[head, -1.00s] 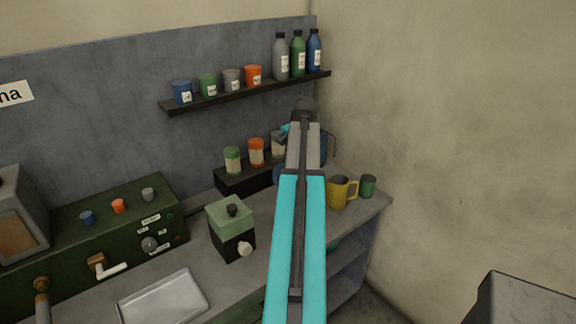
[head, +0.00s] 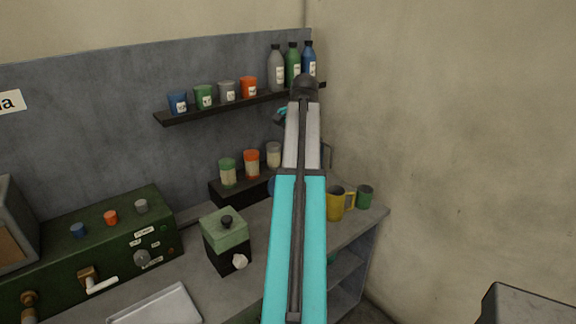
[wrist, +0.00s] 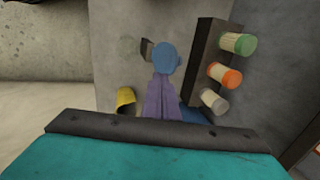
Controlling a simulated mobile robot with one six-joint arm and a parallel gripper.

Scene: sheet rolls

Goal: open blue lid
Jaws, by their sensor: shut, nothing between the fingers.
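In the wrist view a round blue piece (wrist: 168,57), perhaps the blue lid, shows just beyond the tips of my gripper (wrist: 163,77). The fingers look purplish, lie together and hold nothing. I cannot tell whether they touch the blue piece. More blue (wrist: 197,116) shows to the right of the fingers, low in the view. In the head view my own arm hides most of the blue object. Only a blue edge (head: 271,187) shows left of the arm, and a dark handle-like part shows to its right.
A rack with green, orange (head: 252,164) and white jars stands beside the blue object. A yellow mug (head: 335,204) and a green mug (head: 364,197) are near the counter's right end. A green-topped box (head: 226,240) stands left of my arm. A shelf (head: 240,104) holds pots and bottles above.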

